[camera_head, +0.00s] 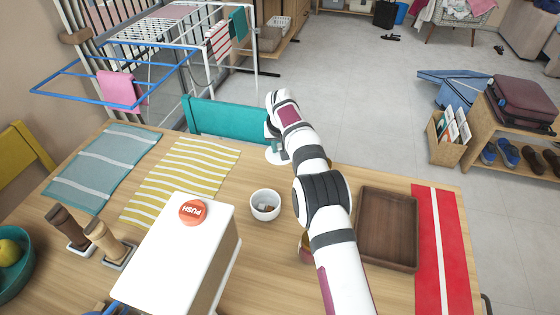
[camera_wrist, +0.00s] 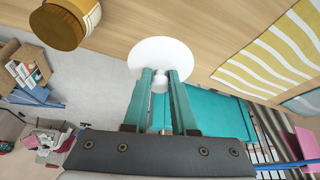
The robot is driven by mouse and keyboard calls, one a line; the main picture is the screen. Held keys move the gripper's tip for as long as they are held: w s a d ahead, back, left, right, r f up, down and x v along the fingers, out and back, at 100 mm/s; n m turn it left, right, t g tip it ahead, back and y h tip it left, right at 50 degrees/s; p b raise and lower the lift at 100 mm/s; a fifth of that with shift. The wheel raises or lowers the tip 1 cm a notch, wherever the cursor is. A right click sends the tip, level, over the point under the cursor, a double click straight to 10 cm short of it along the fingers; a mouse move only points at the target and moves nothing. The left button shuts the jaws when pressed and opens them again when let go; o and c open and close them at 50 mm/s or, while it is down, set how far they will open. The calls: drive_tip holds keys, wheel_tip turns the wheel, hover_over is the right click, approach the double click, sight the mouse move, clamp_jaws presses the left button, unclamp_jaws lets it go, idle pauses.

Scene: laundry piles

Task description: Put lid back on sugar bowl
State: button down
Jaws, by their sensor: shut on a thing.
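The sugar bowl (camera_head: 265,205) is a small white open bowl on the wooden table, left of my arm, with white and brown bits inside. The lid (camera_wrist: 163,55) is a round white disc with a small knob. My gripper (camera_wrist: 160,76) is shut on the lid's knob between its two teal fingers. In the head view, my gripper (camera_head: 273,146) is near the table's far edge, beyond the bowl. The lid (camera_head: 276,158) shows there partly, below the fingers, apart from the bowl. The bowl is not visible in the wrist view.
A brown tray (camera_head: 388,228) and red runner (camera_head: 441,250) lie right of my arm. A yellow striped mat (camera_head: 185,180) lies left. An amber jar (camera_wrist: 62,25) shows in the wrist view. A teal chair (camera_head: 230,122) stands beyond the table.

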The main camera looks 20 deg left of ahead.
drive_tip(key=s+r, duration=0.4)
drive_tip(key=s, duration=1.1)
drive_tip(key=shift+s+d+f, duration=0.1)
drive_tip(key=shift+f, duration=1.45)
drive_tip(key=shift+s+d+f, duration=0.1)
drive_tip(key=shift+f, duration=1.4)
drive_tip(key=shift+f, duration=0.15)
drive_tip(key=shift+c, duration=0.8)
unclamp_jaws()
wheel_tip(320, 180, up, 7)
